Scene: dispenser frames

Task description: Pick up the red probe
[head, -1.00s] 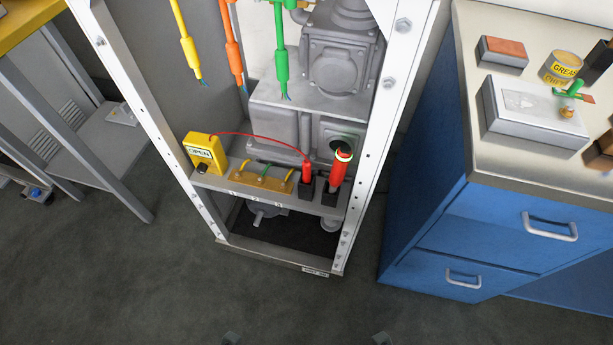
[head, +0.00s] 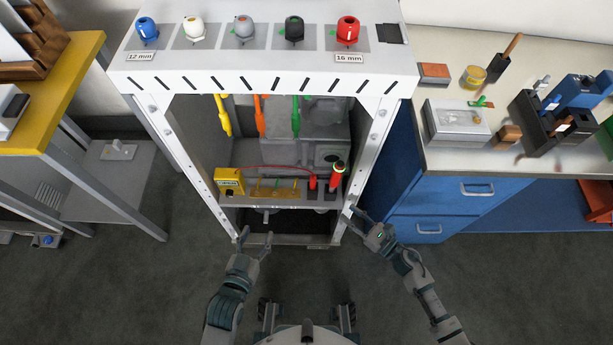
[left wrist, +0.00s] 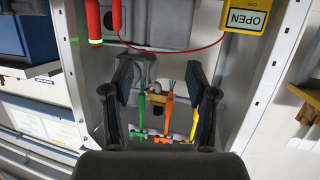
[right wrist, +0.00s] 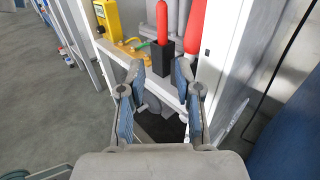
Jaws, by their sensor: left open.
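The red probe (head: 312,182) stands upright in a black holder on the shelf inside the white frame. A thin red wire runs from it to the yellow box (head: 229,181) marked OPEN. The probe also shows in the right wrist view (right wrist: 162,22) and at the top of the left wrist view (left wrist: 117,14). A thicker red tool (head: 338,176) with a green-lit ring stands just right of it. My left gripper (head: 256,236) is open and empty in front of the frame. My right gripper (head: 350,220) is open and empty by the frame's right post, apart from the probe.
Yellow, orange and green cables (head: 260,116) hang inside the frame. The frame's top panel (head: 255,76) carries several coloured knobs. A blue drawer cabinet (head: 455,205) stands at the right, and a yellow-topped bench (head: 62,100) at the left. The floor in front is clear.

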